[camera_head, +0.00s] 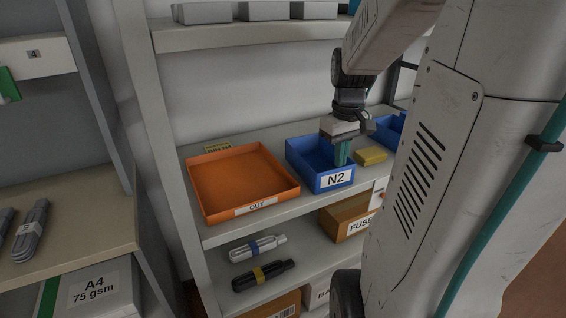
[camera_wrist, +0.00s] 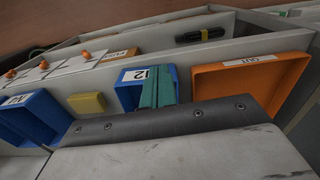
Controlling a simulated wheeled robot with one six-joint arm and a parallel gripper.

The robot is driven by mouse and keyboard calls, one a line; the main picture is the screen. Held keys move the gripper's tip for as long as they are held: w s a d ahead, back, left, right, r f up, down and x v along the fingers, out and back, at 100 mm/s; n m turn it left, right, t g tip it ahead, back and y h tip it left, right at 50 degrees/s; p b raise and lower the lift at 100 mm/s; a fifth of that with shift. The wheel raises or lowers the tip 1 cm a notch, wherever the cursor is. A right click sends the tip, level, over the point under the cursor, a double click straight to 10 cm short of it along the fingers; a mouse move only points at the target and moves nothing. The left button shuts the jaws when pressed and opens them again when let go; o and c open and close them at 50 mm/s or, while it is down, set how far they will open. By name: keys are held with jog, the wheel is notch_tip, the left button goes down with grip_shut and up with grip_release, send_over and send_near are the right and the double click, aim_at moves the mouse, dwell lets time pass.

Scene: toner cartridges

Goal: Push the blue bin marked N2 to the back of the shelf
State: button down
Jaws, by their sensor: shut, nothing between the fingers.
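The blue bin marked N2 (camera_head: 334,180) stands on the middle shelf, its white label facing the front edge. It also shows in the wrist view (camera_wrist: 128,96), where its label appears upside down. My gripper (camera_head: 342,160) points down with green fingers shut, over or just inside the front part of the bin, near the label wall. In the wrist view the shut fingers (camera_wrist: 158,88) cover part of the bin. Whether they touch the bin wall I cannot tell.
An orange tray marked OUT (camera_head: 215,209) sits left of the bin. A yellow block (camera_head: 370,156) lies close on its right, with another blue bin (camera_head: 388,127) beyond. A shelf above (camera_head: 230,36) carries grey boxes. Cable bundles and a FUSE box (camera_head: 345,222) are below.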

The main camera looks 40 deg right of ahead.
aim_at(344, 183)
jog(key=s+d+f, duration=0.1)
jog(key=d+f, duration=0.1)
jog(key=d, duration=0.3)
jog(key=w+f, duration=0.1)
jog(key=f, duration=0.5)
jog(key=w+f, duration=0.1)
jog(key=f, duration=0.3)
jog(key=shift+w+d, duration=0.3)
jog(key=shift+d, duration=0.1)
jog(key=shift+w+d, duration=0.15)
jog(key=shift+w, duration=0.35)
jog(key=w, duration=0.2)
jog(key=w+d, duration=0.1)
jog(key=w, duration=0.4)
jog(key=shift+w+d, duration=0.2)
jog(key=shift+d, duration=0.2)
jog(key=shift+s, duration=0.15)
